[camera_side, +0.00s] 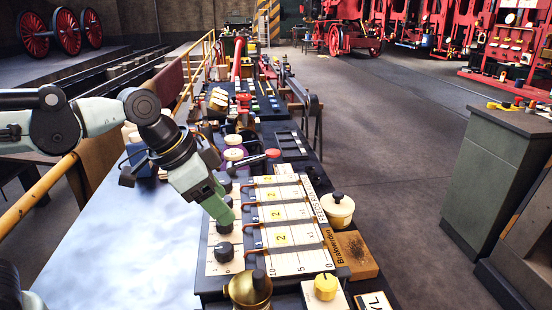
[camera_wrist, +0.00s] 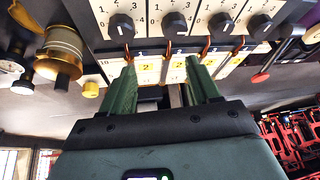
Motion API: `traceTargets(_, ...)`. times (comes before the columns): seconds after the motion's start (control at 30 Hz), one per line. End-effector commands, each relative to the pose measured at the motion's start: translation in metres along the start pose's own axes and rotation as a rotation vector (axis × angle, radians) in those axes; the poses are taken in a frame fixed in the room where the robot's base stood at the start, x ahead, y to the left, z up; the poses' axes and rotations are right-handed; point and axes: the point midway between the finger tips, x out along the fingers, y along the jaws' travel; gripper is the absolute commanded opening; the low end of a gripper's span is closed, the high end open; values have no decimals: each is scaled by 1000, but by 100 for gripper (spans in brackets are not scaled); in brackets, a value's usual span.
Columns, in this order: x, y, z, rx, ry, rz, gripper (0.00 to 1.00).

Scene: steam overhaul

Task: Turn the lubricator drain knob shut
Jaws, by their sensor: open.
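The lubricator panel (camera_side: 287,261) is a pale board with several columns, yellow number tags and copper pipes. A row of black knobs on numbered dials runs along its left edge, one being the near black knob (camera_side: 224,252). In the wrist view the row is at the top, including a black knob (camera_wrist: 175,24). I cannot tell which knob is the drain knob. My gripper (camera_side: 226,216) is over the knob row, its green fingers partly covering it. In the wrist view my gripper (camera_wrist: 161,66) is open, with nothing held between its fingers.
A brass cup with a black top (camera_side: 249,288) stands at the panel's near end, beside a yellow knob (camera_side: 326,287). A cream lidded pot (camera_side: 338,210) and a wooden block (camera_side: 352,256) stand to the right. A red-ended lever (camera_side: 272,154) is beyond the panel.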

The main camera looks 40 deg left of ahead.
Motion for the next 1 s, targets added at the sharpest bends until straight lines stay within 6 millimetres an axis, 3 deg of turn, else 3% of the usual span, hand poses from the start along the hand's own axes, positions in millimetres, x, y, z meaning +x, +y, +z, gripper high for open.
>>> traceTargets(0.03,-2,13,-19,107,-17,54,61)
traceTargets(0.2,-8,60,-67,476,-52,243,61)
traceTargets(0.4,-12,104,-100,794,-47,413,61)
traceTargets(0.67,-8,123,-108,915,-35,478,61)
traceTargets(1.0,35,142,-97,912,-36,477,61)
